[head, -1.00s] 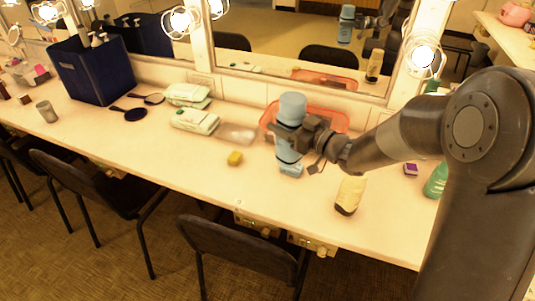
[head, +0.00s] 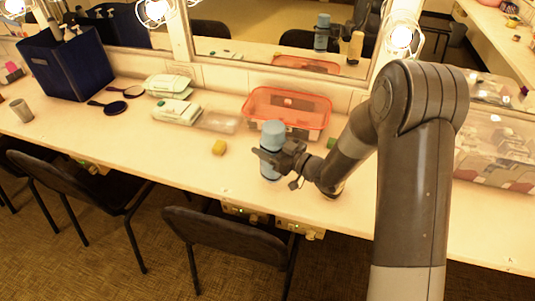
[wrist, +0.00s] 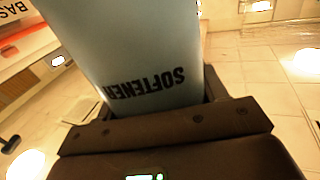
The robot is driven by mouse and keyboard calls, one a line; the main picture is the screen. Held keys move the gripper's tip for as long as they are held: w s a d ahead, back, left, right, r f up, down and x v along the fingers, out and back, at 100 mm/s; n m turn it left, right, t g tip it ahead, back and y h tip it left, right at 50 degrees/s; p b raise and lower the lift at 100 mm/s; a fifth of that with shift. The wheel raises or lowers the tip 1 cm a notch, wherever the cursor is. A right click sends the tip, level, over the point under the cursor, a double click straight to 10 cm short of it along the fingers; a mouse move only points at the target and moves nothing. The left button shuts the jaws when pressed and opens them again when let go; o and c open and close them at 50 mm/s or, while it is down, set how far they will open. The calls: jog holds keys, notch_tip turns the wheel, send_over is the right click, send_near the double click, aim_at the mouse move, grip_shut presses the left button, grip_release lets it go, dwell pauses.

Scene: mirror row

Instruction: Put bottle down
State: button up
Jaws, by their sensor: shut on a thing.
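The blue bottle (head: 272,133) is upright at the counter (head: 205,172), in front of the red tray. My gripper (head: 268,158) is shut around its middle, coming from the right. In the wrist view the bottle (wrist: 140,50) fills the space between my fingers, with the word "SOFTENER" on it. Its base is low over the counter; I cannot tell for sure whether it touches.
A red tray (head: 312,126) lies behind the bottle. A yellow block (head: 219,147) and a clear box (head: 220,121) are to its left. A pale bottle stands partly hidden behind my arm. Chairs (head: 225,240) stand along the front edge. The counter front-left is clear.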

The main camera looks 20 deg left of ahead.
jog(key=shift+f, duration=2.15)
jog(key=o, duration=1.4)
